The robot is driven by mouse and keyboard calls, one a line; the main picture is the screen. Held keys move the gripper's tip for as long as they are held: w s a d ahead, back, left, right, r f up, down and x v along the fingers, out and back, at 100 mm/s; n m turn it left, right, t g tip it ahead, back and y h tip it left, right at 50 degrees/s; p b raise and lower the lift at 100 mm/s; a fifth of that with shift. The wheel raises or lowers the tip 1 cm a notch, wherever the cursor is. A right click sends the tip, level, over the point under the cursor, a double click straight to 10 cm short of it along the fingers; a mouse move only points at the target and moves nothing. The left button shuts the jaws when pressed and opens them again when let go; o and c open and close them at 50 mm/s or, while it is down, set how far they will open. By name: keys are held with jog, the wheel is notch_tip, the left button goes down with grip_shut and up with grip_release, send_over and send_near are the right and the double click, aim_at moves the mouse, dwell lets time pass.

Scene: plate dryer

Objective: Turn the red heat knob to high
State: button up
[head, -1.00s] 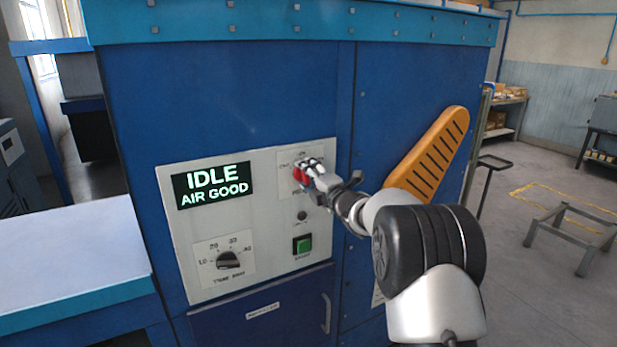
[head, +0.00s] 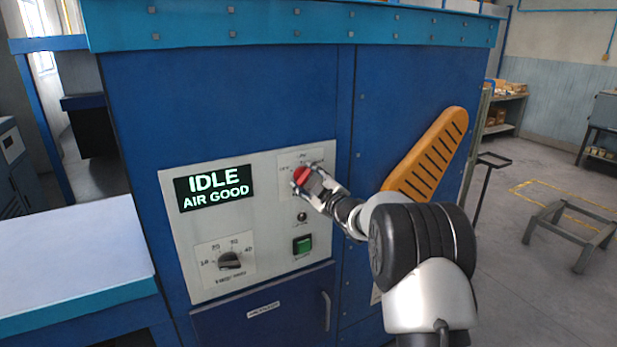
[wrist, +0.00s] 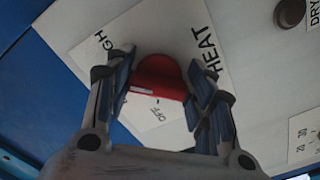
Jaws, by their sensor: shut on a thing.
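The red heat knob (head: 301,175) sits on the pale control panel of the blue dryer. My gripper (head: 309,180) reaches it from the right, and its fingers hide part of it. In the wrist view the knob (wrist: 158,72) lies between the two fingers, which are shut on its sides. A white mark shows at the left end of the knob's ridge. An OFF label lies just below the knob, a partly hidden label ending in GH at upper left, and HEAT at right. I cannot tell the exact setting.
A display (head: 213,188) reads IDLE, AIR GOOD. Below are a black timer dial (head: 229,260), a green button (head: 302,245) and a small dark round part (head: 302,217). An orange slotted guard (head: 428,155) juts out right of my arm. A pale table (head: 70,245) stands at left.

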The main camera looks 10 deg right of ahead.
jog(key=shift+a+m+p, duration=0.1)
jog(key=shift+m+p, duration=0.5)
jog(key=shift+m, duration=1.1)
jog(key=shift+f, duration=0.1)
jog(key=o, duration=1.1)
jog(key=shift+s, duration=0.1)
jog(key=v, duration=1.2)
